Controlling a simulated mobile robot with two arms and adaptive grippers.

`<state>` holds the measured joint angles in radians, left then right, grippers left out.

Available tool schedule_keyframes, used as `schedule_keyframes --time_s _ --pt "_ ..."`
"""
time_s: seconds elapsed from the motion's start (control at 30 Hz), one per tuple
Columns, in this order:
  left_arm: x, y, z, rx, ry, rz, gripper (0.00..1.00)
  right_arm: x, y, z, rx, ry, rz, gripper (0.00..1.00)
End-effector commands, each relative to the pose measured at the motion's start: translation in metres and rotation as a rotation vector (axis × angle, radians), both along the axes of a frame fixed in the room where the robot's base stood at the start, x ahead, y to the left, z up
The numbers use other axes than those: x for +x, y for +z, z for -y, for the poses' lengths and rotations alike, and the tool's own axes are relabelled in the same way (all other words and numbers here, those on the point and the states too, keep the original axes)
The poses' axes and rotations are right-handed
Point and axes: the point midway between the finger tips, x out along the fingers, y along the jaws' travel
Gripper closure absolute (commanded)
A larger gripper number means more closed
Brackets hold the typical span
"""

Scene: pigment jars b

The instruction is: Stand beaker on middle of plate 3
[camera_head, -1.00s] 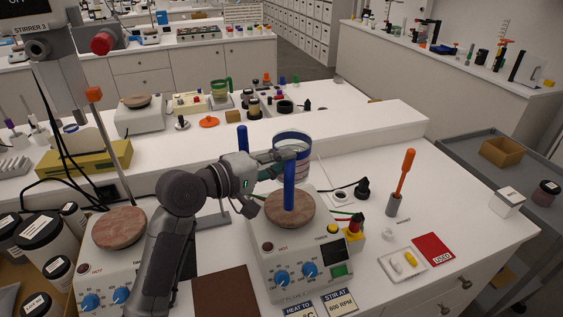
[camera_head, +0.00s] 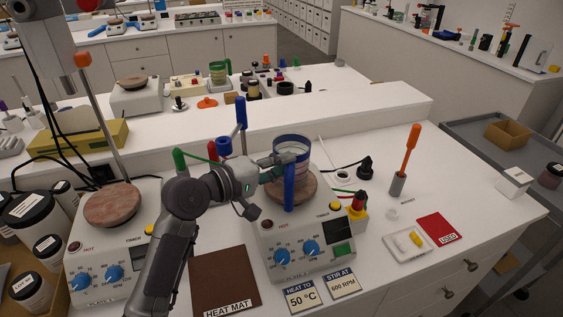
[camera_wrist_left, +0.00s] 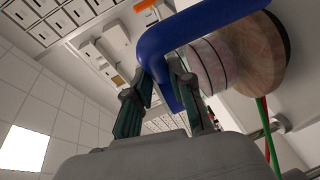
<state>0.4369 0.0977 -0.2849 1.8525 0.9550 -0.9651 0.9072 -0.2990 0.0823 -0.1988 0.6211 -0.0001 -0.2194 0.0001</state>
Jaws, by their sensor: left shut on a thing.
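The beaker (camera_head: 291,146) is clear, with a blue band and a thick blue handle (camera_head: 289,190). My left gripper (camera_head: 284,160) is shut on the handle. In the wrist view the handle (camera_wrist_left: 200,27) runs between the fingers (camera_wrist_left: 165,90), and the striped beaker wall (camera_wrist_left: 212,62) is beside the round brown plate (camera_wrist_left: 265,50). In the head view the beaker looks upright over the plate (camera_head: 309,190) of the right-hand heater-stirrer; the gripper and handle hide part of its base, and I cannot tell whether it touches. No number shows on this plate.
Another heater-stirrer with a bare round plate (camera_head: 113,206) stands at left. A brown heat mat (camera_head: 224,280) lies between them. Behind stands a blue post (camera_head: 240,113). At right are a red-and-yellow piece (camera_head: 357,206), an orange-handled tool in a holder (camera_head: 398,184) and a small tray (camera_head: 408,246).

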Motion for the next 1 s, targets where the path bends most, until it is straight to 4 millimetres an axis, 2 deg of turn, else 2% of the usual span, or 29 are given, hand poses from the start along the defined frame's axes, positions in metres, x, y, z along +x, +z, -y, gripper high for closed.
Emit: schedule_keyframes --time_s 1.0 --pt "-0.001 0.0022 -0.0011 -0.002 0.0 0.003 1.0 -0.0013 0.0071 -0.0041 0.004 0.0 -0.003 0.6"
